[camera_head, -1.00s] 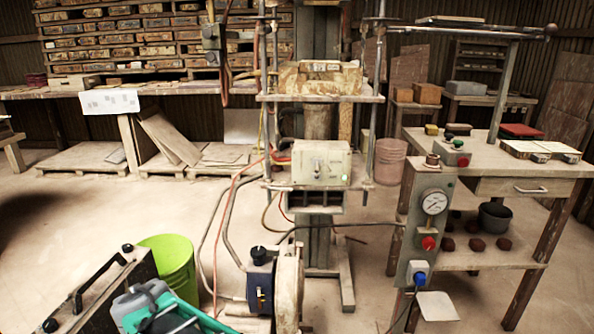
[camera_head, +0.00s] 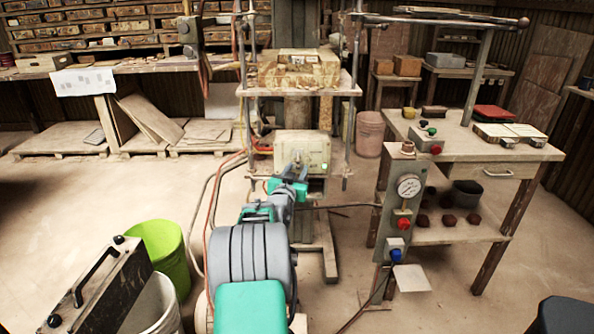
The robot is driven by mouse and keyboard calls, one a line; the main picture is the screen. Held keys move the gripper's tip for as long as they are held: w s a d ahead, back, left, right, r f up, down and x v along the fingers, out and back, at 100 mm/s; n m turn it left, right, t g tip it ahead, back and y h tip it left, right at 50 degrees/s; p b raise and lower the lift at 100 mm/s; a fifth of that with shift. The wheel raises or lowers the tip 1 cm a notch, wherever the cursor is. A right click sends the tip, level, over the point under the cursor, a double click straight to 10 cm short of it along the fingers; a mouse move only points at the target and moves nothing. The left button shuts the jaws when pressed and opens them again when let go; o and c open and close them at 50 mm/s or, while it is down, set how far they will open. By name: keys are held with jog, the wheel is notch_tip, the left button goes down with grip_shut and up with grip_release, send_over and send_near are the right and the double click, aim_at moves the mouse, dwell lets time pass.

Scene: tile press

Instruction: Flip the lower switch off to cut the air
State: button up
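A pale control box (camera_head: 316,148) is mounted on the press column in the middle of the head view. Part of its face shows. Any lower switch on it is too small to make out or is hidden behind my arm. My gripper (camera_head: 298,162) reaches up to the front of this box, overlapping its lower left part. Its fingers are too small to tell whether they are open or shut, and I cannot tell whether they touch the box.
A grey post with a gauge (camera_head: 409,186), red knob (camera_head: 404,223) and blue plug (camera_head: 395,245) stands right, before a wooden table (camera_head: 470,150). A green bucket (camera_head: 165,250) stands left. Hoses and a black cable hang around the press. Open floor lies between post and press.

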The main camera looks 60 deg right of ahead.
jog(key=shift+d, duration=0.25)
jog(key=shift+c, duration=0.5)
jog(key=shift+w, duration=0.1)
grip_shut()
